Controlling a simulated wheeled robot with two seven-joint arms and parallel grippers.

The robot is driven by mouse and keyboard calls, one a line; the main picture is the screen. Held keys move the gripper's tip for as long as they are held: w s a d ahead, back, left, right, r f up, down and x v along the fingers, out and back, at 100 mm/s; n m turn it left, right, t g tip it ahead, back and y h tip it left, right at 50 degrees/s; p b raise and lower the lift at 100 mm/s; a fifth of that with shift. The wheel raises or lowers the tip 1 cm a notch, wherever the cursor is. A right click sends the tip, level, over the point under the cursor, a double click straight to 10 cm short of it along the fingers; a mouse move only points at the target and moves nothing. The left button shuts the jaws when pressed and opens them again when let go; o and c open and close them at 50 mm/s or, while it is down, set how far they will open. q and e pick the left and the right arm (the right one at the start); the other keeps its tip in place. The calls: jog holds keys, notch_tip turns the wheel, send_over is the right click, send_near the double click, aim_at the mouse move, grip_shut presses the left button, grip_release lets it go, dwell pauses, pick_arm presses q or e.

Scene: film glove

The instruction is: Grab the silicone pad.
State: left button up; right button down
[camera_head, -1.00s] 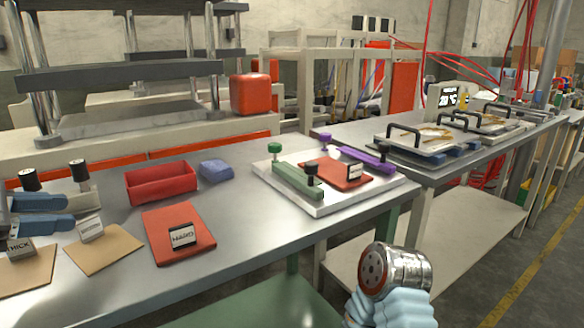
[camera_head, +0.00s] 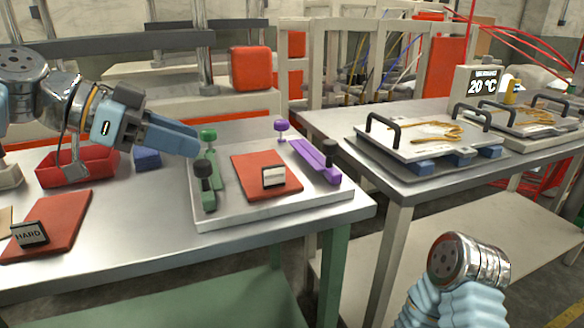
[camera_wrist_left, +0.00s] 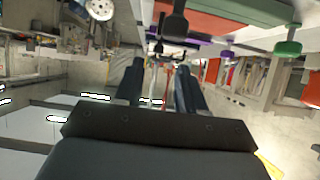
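A flat red-orange pad (camera_head: 262,172) lies on a pale metal plate (camera_head: 320,202), between a green bar (camera_head: 205,180) and a purple bar (camera_head: 310,154). A small labelled block (camera_head: 274,177) sits on it. A second red-orange pad (camera_head: 62,222) with a block marked HARD (camera_head: 30,233) lies at the left. I cannot tell from the frames which is silicone. My left gripper (camera_head: 194,146) is above the table, left of the green bar. In the left wrist view its two fingers (camera_wrist_left: 160,68) are apart with nothing held between them. My right gripper is out of view.
A red tray (camera_head: 75,170) and a blue block (camera_head: 147,158) stand behind, under my left arm. Green knob (camera_head: 208,134) and purple knob (camera_head: 281,126) rise above the plate. A second table at right holds plates with black handles (camera_head: 385,130). The front table edge is clear.

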pick_arm(q)
send_near(272, 166)
jog(key=x, duration=0.2)
jog(key=shift+w+d+f, duration=0.15)
jog(key=shift+d+f, duration=0.1)
jog(key=shift+f, duration=0.15)
jog(key=p+x, duration=0.1)
jog(key=x, duration=0.4)
jog(key=shift+d, duration=0.15)
jog(key=shift+r, duration=0.1)
jog(key=shift+c, duration=0.3)
grip_shut()
dwell(0.4)
